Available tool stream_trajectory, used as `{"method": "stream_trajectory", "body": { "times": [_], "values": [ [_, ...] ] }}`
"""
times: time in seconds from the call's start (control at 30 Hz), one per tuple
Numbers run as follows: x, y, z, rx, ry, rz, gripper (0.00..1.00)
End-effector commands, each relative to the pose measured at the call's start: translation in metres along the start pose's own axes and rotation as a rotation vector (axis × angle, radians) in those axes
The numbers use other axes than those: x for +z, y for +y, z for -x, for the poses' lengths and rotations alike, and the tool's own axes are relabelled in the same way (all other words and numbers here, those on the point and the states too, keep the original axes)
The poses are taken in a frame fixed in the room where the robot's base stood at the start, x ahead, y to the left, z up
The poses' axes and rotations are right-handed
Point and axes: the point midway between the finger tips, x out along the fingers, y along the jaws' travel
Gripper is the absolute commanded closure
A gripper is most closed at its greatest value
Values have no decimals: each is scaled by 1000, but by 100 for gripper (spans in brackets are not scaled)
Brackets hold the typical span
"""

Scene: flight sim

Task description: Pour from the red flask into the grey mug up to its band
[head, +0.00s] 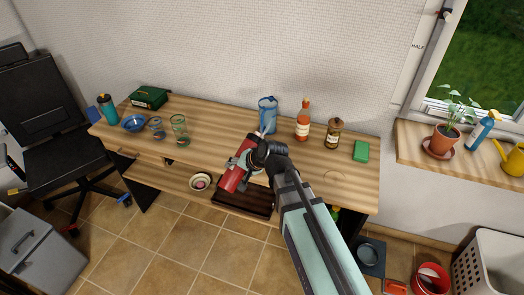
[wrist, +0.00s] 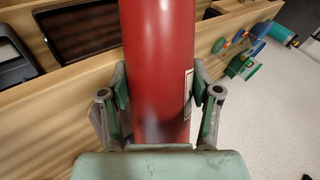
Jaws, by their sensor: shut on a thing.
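The red flask (head: 234,180) is in my gripper (head: 243,161), in front of the desk's front edge and above the lower shelf in the head view. It looks tilted there, its lower-left end clear of the gripper. In the wrist view the red flask (wrist: 158,45) runs up the middle, with a finger of my gripper (wrist: 162,95) pressed on each side. A pale label shows at its right edge. Its opening and any liquid cannot be made out. I cannot pick out a grey mug or its band in either view; my arm covers part of the desk.
Below are a dark tray (head: 232,204) and a small bowl (head: 200,182).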

Motion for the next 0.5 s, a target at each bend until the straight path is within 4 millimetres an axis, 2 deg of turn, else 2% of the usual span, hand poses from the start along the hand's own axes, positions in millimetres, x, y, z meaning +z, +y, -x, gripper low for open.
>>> {"method": "stream_trajectory", "body": {
  "times": [0.3, 0.5],
  "values": [
    [2, 6, -8, 20, 59, 55, 100],
    [-5, 2, -1, 66, 184, 172, 100]
  ]
}}
